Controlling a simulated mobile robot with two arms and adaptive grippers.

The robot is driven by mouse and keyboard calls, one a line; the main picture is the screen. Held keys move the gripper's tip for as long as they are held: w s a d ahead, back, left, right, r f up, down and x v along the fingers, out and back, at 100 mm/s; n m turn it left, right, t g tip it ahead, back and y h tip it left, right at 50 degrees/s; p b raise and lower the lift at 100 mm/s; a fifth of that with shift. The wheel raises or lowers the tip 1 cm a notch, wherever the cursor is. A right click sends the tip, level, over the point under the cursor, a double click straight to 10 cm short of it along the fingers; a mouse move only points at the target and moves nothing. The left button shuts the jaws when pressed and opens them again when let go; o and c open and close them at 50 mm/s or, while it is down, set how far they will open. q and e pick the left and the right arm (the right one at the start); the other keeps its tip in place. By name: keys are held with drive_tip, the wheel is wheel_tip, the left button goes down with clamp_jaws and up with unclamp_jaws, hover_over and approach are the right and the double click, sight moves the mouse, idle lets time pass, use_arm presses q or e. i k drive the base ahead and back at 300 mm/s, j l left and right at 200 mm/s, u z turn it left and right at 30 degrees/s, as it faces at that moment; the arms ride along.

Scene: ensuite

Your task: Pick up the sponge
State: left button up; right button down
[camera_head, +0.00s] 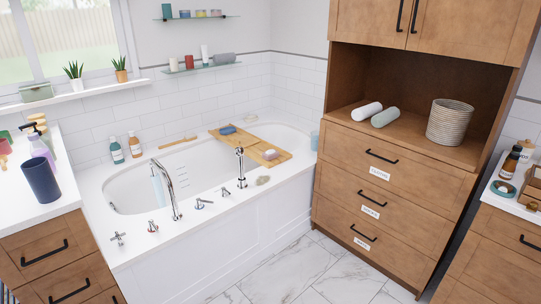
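I cannot tell for certain which thing is the sponge. A blue block-like item (228,130) lies on the far part of the wooden bath tray (250,141), which spans the white bathtub (205,160). A small pale item with a darker base (270,154) sits on the near part of the tray. A small rounded beige-green item (263,180) lies on the front rim of the tub, right of the tall faucet. All are too small to make out their texture. Neither of my grippers is in view.
Chrome faucets (170,190) and (240,168) rise from the tub's front rim. Bottles (135,145) stand at the back left corner. A wooden cabinet (370,185) with towels and a basket (450,122) stands right. Counters flank both sides. The marble floor (300,270) in front is clear.

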sight(272, 154)
drive_tip(key=i+j+z, duration=0.1)
drive_tip(key=i, duration=0.6)
drive_tip(key=i+j+z, duration=0.15)
drive_tip(key=i, duration=0.5)
